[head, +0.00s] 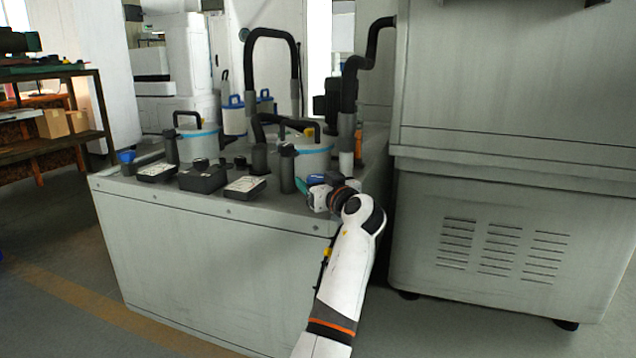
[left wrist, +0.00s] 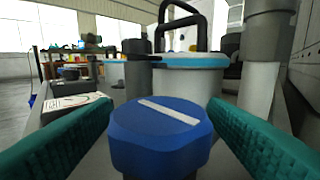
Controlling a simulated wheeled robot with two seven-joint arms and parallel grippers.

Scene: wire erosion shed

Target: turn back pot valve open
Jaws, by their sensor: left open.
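A blue valve knob (left wrist: 160,140) with a white bar across its top fills the middle of the left wrist view. The bar runs slightly slanted, from upper left to lower right. My left gripper (head: 309,184) is open, with one teal finger on each side of the knob and visible gaps between. In the head view the knob (head: 319,178) shows as a small blue patch at the gripper, mostly hidden. A white pot (head: 312,158) with a blue rim stands just behind it; it also shows in the left wrist view (left wrist: 185,82). My right gripper is not in view.
Another blue knob (head: 126,157) sits at the left end of the grey cabinet top (head: 215,208). A second pot (head: 198,145), dark cylinders and flat boxes (head: 245,187) stand between. A large grey machine (head: 500,210) rises close on the right.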

